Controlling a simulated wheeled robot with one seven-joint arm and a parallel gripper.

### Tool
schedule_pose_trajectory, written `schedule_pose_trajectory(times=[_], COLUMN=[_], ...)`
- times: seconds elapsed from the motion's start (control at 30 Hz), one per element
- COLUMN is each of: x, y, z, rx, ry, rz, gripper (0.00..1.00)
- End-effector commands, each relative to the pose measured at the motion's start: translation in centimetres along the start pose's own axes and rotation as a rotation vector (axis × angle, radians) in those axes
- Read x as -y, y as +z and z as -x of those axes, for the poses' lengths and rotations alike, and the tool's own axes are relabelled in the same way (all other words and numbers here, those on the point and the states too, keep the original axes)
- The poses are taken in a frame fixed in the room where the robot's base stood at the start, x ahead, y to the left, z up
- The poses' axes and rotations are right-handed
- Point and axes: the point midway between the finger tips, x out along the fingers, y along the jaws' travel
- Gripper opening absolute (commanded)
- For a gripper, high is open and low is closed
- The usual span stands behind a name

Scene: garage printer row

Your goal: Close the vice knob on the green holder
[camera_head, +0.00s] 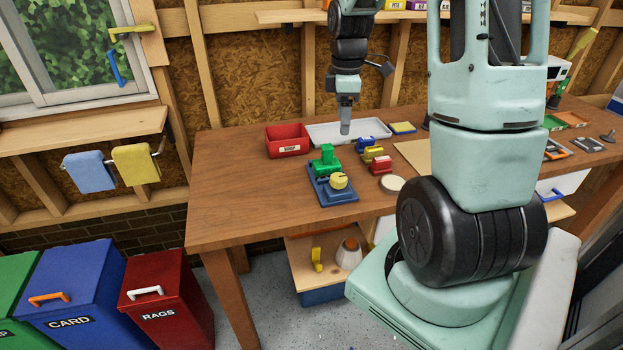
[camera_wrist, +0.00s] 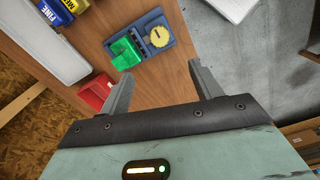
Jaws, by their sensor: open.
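The green holder (camera_head: 325,162) is fixed on a blue base plate (camera_head: 335,191) near the left part of the wooden workbench. The yellow round knob (camera_head: 339,181) sits on the same base, in front of the green holder. In the wrist view the green holder (camera_wrist: 125,52) and the knob (camera_wrist: 159,36) with its dark pointer mark lie beyond my fingertips. My gripper (camera_head: 345,127) is above the bench, behind and a little right of the holder. In the wrist view my gripper (camera_wrist: 160,78) is open and its fingers are apart with nothing between them.
A red bin (camera_head: 287,141) and a white tray (camera_head: 375,128) stand behind the holder. Small blue, yellow and red blocks (camera_head: 381,165) sit to its right, with a round tan disc (camera_head: 391,183). The bench's left end (camera_head: 230,190) is bare.

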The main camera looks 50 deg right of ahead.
Motion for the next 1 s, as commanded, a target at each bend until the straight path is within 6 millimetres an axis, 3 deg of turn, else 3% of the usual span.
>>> schedule_pose_trajectory(times=[0.17, 0.7, 1.0], x=[-0.1, 0.0, -0.1], y=[0.3, 0.2, 0.2], z=[-1.4, -12.0, -16.2], rx=[0.002, 0.002, 0.000], ry=[-0.004, -0.005, -0.002], rz=[0.001, 0.001, 0.000], gripper=[0.64, 0.64, 0.64])
